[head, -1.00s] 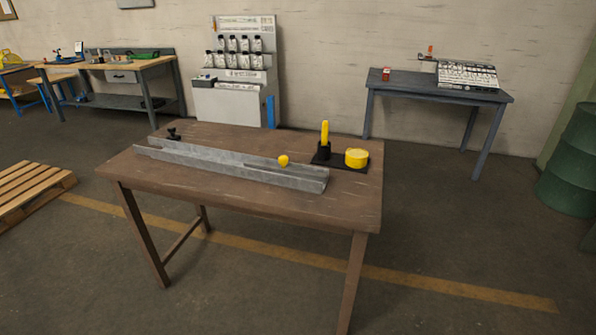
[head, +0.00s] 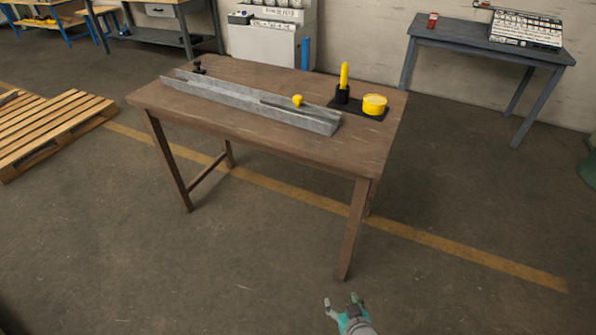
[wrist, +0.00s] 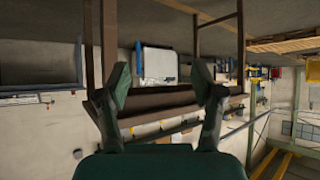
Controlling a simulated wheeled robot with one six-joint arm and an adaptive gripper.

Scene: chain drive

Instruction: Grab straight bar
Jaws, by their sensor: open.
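A long grey metal channel (head: 220,94) lies along the brown table (head: 260,145). A yellow knob (head: 297,100) and a thin dark strip show at its right part; I cannot tell if the strip is a separate straight bar. An upright yellow bar (head: 344,75) stands in a black holder (head: 342,94), beside a round yellow piece (head: 375,104). My gripper (head: 341,300) is open and empty, low in front of the table and well apart from these things. In the wrist view my open gripper (wrist: 162,83) has the table edge (wrist: 160,103) beyond its fingers.
A small black clamp-like part (head: 197,67) stands at the channel's left end. A wooden pallet (head: 50,125) lies on the floor at left. A grey side table (head: 480,50) stands behind at right. The floor before the table is clear.

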